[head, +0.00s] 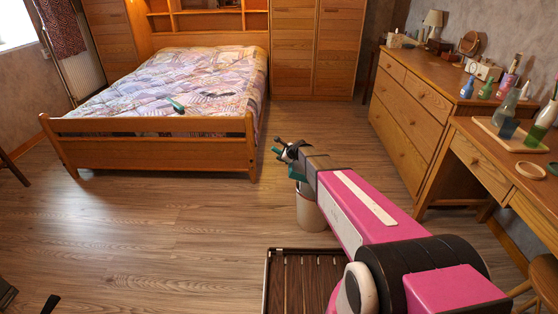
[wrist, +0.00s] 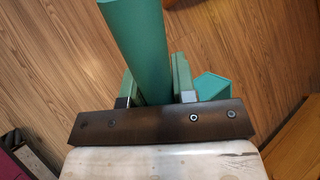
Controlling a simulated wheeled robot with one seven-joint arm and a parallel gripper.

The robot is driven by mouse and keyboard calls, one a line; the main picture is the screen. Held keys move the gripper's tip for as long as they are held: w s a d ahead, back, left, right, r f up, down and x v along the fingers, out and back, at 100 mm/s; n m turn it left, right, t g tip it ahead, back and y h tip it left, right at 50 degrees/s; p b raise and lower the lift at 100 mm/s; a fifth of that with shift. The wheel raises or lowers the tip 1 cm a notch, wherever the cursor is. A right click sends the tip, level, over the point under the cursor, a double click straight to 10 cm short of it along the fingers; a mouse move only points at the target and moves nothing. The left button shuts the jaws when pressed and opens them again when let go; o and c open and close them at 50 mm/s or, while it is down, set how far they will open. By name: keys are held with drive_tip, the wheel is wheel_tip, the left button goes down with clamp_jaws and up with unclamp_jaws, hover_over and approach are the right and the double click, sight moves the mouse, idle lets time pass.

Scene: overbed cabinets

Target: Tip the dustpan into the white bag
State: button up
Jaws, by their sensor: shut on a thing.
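My gripper (head: 290,152) is at the end of my pink arm, out over the floor near the foot of the bed. In the wrist view my gripper (wrist: 156,76) has its fingers on either side of a long teal handle, which I take to be the dustpan (wrist: 140,38). Another teal piece (wrist: 212,87) shows to the right of the fingers; whether it is the same object I cannot tell. A whitish round container (head: 310,212) stands on the floor below my gripper, partly hidden by my arm. I cannot tell if it is the white bag. Any dustpan contents are not visible.
A bed (head: 180,85) with a patterned quilt stands at the back left, with a small green-and-pale object (head: 175,104) on it. A wooden dresser (head: 410,105) and desk (head: 490,165) with bottles line the right wall. The floor (head: 150,225) at left is mostly clear.

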drive_tip(key=shift+d+r+m+t+y, duration=0.3)
drive_tip(key=shift+d+r+y, duration=0.5)
drive_tip(key=shift+d+r, duration=0.4)
drive_tip(key=shift+d+r+m+t+y, duration=0.2)
drive_tip(key=shift+d+r+m+y, duration=0.2)
drive_tip(key=shift+d+r+y, duration=0.7)
drive_tip(key=shift+m+t+y, duration=0.3)
drive_tip(key=shift+m+y, duration=0.3)
drive_tip(key=shift+y, duration=0.2)
drive_tip(key=d, duration=0.1)
drive_tip(key=d+r, duration=0.1)
drive_tip(key=d, duration=0.2)
drive_tip(key=shift+d+r, duration=0.35)
drive_tip(key=shift+d, duration=0.05)
